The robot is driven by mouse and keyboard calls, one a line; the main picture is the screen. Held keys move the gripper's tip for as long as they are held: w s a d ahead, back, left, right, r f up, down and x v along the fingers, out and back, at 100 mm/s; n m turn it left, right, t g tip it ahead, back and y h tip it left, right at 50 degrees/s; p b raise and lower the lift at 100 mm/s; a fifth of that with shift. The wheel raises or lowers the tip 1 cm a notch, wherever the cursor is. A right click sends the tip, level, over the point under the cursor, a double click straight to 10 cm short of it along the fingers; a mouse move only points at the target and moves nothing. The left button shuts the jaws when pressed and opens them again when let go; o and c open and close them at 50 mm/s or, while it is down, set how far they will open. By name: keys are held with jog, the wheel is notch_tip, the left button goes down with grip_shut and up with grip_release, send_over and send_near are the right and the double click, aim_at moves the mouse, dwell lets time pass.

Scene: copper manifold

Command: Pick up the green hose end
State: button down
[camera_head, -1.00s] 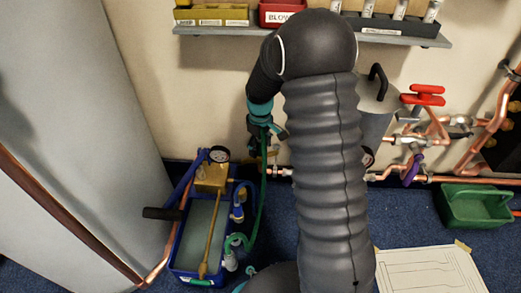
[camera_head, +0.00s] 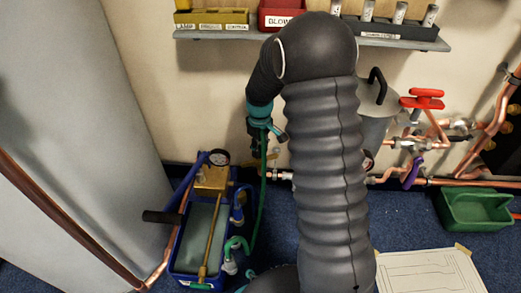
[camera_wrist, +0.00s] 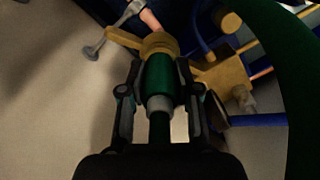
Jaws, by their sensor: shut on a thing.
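The green hose end (camera_wrist: 160,75) is between the two fingers of my gripper (camera_wrist: 160,95) in the wrist view, with a grey collar at its near side. My gripper is shut on it. A brass fitting (camera_wrist: 158,43) shows just beyond the green sleeve; I cannot tell whether it is joined to it. In the head view my gripper (camera_head: 261,138) is in front of the wall, above and right of the blue tub. The green hose (camera_head: 262,200) hangs from it and curves down to the tub's right side. The hose end is small and partly hidden there.
The blue pump tub (camera_head: 176,255) with a gauge (camera_head: 219,158) and dark-handled lever (camera_head: 160,217) stands at lower left. Copper pipes (camera_head: 450,181) run along the wall at right. A shelf (camera_head: 240,36) with bins is above. A green tray (camera_head: 475,222) and paper sheet (camera_head: 425,275) lie right.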

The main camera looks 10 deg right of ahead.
jog(key=shift+r, duration=0.6)
notch_tip(320, 180, up, 2)
jog(key=shift+r+p, duration=0.15)
jog(key=shift+p, duration=0.25)
jog(key=s+a, duration=0.2)
jog(key=s, duration=0.6)
jog(key=s+a, duration=0.3)
jog(key=s, duration=0.6)
jog(key=shift+a+f, duration=0.3)
jog(key=shift+r, duration=0.1)
jog(key=shift+r+p, duration=2.05)
jog(key=shift+r, duration=0.15)
